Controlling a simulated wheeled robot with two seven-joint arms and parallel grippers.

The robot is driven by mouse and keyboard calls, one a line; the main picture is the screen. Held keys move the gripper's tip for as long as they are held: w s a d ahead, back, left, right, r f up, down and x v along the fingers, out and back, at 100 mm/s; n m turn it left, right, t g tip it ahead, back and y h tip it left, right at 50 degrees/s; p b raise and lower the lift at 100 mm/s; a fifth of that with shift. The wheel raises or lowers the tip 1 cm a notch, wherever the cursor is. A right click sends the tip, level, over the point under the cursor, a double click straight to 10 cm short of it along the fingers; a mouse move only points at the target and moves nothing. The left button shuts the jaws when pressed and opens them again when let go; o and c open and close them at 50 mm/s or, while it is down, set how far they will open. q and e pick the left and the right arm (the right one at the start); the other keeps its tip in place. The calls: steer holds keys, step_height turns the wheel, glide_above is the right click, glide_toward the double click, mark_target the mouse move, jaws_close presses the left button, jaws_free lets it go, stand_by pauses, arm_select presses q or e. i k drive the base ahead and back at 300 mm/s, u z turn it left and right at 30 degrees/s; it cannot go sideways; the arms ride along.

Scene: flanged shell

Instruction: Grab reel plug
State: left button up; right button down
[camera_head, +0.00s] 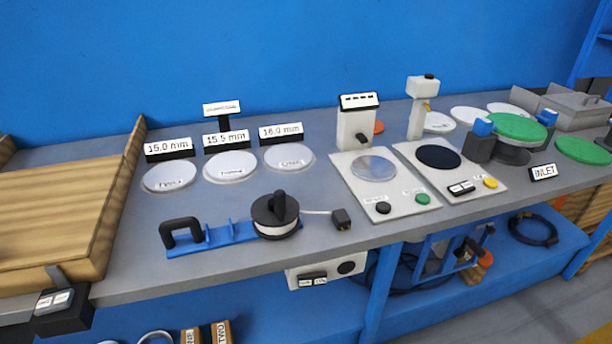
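The reel plug (341,219) is a small black block lying on the grey bench top near its front edge. A pale cord joins it to the cable reel (275,217), which has a black top with an upright grip and a white band. The reel sits at the right end of a blue holder (222,238). A black handle (181,231) stands at the holder's left end. Nothing touches the plug except its cord. Neither of my grippers shows in the head view.
Left stands a wooden tray (60,215). Behind the reel lie pale discs (230,166) with size signs. Right of the plug are two white instrument panels (384,201) with buttons. Farther right is a green disc (517,127). A white socket box (325,272) hangs below the bench edge.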

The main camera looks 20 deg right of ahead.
mark_target(342, 220)
steer(key=u, duration=3.5)
steer(key=k, duration=2.2)
steer(key=z, duration=1.75)
